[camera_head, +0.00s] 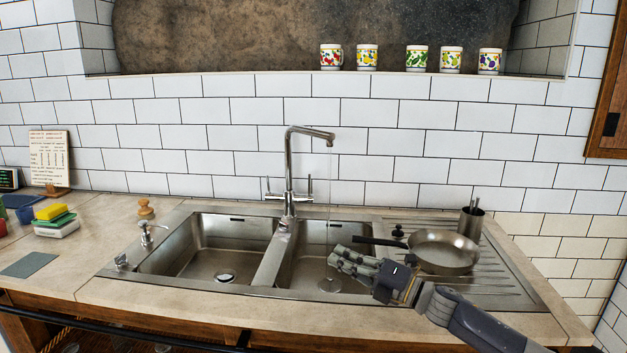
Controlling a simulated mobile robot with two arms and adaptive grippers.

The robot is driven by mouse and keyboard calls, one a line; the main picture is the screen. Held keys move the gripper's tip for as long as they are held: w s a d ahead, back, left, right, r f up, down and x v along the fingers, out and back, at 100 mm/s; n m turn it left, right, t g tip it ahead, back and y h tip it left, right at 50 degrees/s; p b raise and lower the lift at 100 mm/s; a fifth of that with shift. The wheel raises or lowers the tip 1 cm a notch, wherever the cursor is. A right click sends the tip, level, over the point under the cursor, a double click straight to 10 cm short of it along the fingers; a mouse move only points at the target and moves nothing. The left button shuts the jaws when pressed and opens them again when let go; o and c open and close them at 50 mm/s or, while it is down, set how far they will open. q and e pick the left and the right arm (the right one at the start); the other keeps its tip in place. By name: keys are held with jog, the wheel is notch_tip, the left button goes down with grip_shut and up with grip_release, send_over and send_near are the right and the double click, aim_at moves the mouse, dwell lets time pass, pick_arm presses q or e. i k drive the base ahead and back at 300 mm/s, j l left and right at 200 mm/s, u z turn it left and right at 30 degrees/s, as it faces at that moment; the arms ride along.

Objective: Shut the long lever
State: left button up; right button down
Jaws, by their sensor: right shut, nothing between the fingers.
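The chrome faucet (289,170) stands behind the divider between two sink basins. Its spout points right. A thin stream of water (329,215) seems to fall from the spout into the right basin. A small upright lever (309,187) is on the faucet's right side and another lever (267,186) on its left. I cannot tell surely which is the long one. My right gripper (336,256) is shut and empty, in front of and over the right basin, lower right of the faucet and apart from both levers. My left gripper is out of view.
A frying pan (444,251) lies on the drainboard, its handle reaching left behind my right gripper. A soap dispenser (147,234) and sponges (55,220) are at the left. Several mugs stand on the ledge above.

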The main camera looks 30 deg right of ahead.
aim_at(308, 197)
jog(key=i+l, duration=0.9)
